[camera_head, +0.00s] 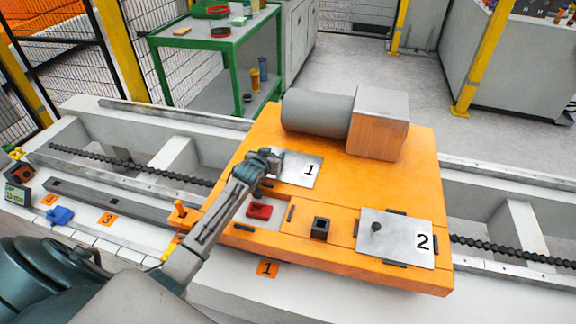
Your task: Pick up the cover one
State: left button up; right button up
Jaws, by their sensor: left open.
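Cover one (305,175) is a flat light-grey plate marked "1", lying on the orange carriage (400,190). My left gripper (270,164) is open at the left end of cover one and hides that part, so any knob there is out of sight. I cannot tell whether the fingers touch the plate. Cover two (405,245), a similar plate marked "2" with a dark knob (376,227), lies at the right front of the carriage. My right gripper is not in view.
A grey motor cylinder (315,112) and block (378,125) stand behind cover one. In front of it are a recess with a red part (259,211) and a dark square socket (321,228). A green table (217,40) stands behind the gantry.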

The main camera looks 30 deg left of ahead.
pick_arm(q)
jog(key=c, duration=1)
grip_shut()
jog(key=shift+r, duration=0.1)
